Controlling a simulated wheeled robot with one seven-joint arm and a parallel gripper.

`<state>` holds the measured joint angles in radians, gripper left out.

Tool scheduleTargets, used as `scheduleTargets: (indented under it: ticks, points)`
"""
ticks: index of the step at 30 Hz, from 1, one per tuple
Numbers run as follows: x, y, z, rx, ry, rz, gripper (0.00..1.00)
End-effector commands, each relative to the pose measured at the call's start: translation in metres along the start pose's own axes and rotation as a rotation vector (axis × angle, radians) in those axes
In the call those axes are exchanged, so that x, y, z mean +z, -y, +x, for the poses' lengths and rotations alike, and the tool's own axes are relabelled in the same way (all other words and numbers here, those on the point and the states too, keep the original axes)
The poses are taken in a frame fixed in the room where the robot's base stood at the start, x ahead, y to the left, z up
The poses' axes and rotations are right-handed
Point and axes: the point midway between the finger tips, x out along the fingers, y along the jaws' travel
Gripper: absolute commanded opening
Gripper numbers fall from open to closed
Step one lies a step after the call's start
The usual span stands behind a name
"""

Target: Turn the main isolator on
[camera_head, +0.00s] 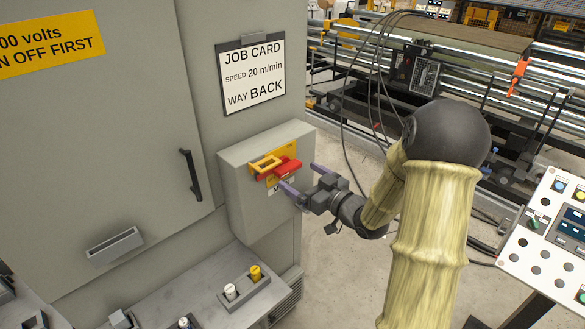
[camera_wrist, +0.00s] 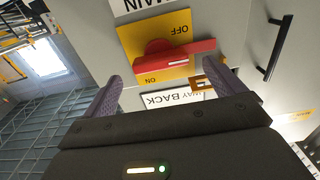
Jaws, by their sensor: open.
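The main isolator has a red handle (camera_head: 280,169) on a yellow plate (camera_head: 288,149), on the front of a grey box. In the wrist view the red handle (camera_wrist: 172,57) lies crosswise on the yellow plate (camera_wrist: 128,38), with its bar to the right. The words OFF and ON show upside down on the plate, on opposite sides of the handle. My gripper (camera_head: 297,174) is open, its purple fingers pointing at the isolator just in front of the handle. The gripper (camera_wrist: 168,78) looks empty, and contact with the handle cannot be told.
A yellow loop (camera_head: 263,164) sits beside the handle. A job card (camera_head: 252,75) hangs above the box. A black door handle (camera_head: 191,175) stands out on the left. Below is a ledge with a yellow knob (camera_head: 255,272) and a white knob. A control panel (camera_head: 550,240) is at right.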

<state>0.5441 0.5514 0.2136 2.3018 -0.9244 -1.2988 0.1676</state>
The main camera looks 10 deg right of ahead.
Motion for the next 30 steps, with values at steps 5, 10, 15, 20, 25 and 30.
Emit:
scheduleTargets:
  ticks: [5,10,15,20,25,30]
  points:
    - [-0.002,0.001,0.028,-0.002,0.0,0.0,0.95]
    - [-0.001,0.001,0.039,-0.001,0.0,0.0,0.95]
    - [0.0,0.0,0.04,0.0,0.0,-0.001,0.95]
    - [0.0,0.0,0.04,0.0,0.0,0.0,0.81]
    - [0.0,0.0,0.04,0.0,0.0,0.0,0.5]
    - [0.0,0.0,0.04,-0.001,0.0,0.004,0.5]
